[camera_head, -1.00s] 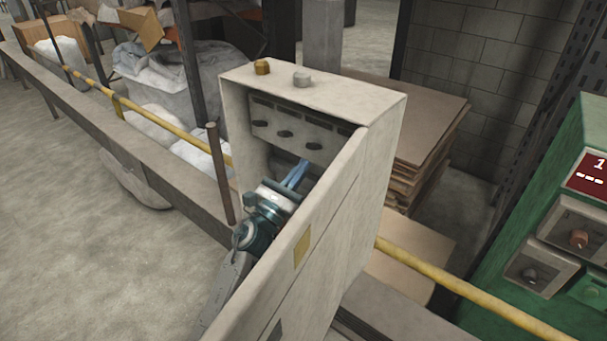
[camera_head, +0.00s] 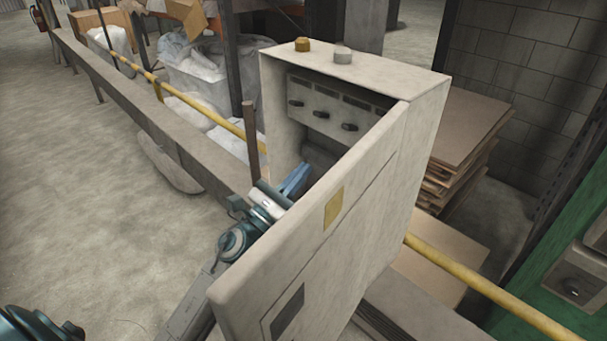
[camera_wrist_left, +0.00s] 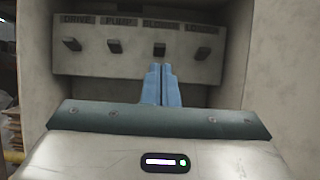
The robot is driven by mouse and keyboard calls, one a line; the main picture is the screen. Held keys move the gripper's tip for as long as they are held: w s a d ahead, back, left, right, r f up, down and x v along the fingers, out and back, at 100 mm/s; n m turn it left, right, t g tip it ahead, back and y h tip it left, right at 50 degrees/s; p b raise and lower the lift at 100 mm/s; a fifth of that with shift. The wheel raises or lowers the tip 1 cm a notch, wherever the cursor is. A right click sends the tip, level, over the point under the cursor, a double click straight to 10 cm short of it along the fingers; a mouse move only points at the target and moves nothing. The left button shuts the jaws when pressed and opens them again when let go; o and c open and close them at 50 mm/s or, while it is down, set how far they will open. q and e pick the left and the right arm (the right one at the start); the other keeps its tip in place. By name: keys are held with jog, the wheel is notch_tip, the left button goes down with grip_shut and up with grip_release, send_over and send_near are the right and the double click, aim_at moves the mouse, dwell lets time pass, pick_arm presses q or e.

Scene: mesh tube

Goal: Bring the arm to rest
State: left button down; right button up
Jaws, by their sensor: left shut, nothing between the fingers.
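My left gripper (camera_head: 292,181) is at the open front of a pale metal cabinet (camera_head: 262,110), behind its swung-out door (camera_head: 318,235). Its blue fingers are shut with nothing between them. In the left wrist view the shut fingers (camera_wrist_left: 160,84) point at the switch panel (camera_wrist_left: 135,68) and stand apart from it. The panel carries several dark levers under the labels DRIVE, PUMP, BLOWER and a last one that is hard to read. The blower lever (camera_wrist_left: 159,49) is right above the fingertips in that view. My right gripper is not in view.
The cabinet door stands open just right of my left arm. A brown post (camera_head: 251,145) and a yellow rail (camera_head: 450,270) run close to the cabinet. A green machine (camera_head: 560,285) stands at the right, stacked boards (camera_head: 465,130) behind. Floor at the left is clear.

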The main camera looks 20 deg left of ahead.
pick_arm(q)
jog(key=w+a+f+n+g+y, duration=0.25)
jog(key=f+n, duration=0.35)
jog(key=f, duration=0.6)
jog(key=w+a+f+n+g+y, duration=0.1)
jog(key=a+f+n+y, duration=0.25)
jog(key=f+n, duration=0.55)
jog(key=s+a+f+n+g+y, duration=0.1)
jog(key=s+a+f+n+g, duration=0.2)
jog(key=f, duration=1)
jog(key=s+f+n+g+y, duration=0.2)
jog(key=s+f+n, duration=0.3)
jog(key=f, duration=0.8)
jog(key=s+f+n+g, duration=0.9)
jog(key=s+f+n, duration=0.3)
jog(key=s+f, duration=1.45)
jog(key=s+d+f+n+g, duration=0.1)
jog(key=s+n, duration=0.1)
jog(key=s, duration=0.6)
jog(key=s+d+f+n+g, duration=0.2)
jog(key=s, duration=0.6)
jog(key=shift+s+f+n, duration=0.3)
jog(key=shift+s+n, duration=0.1)
jog(key=shift+g, duration=0.25)
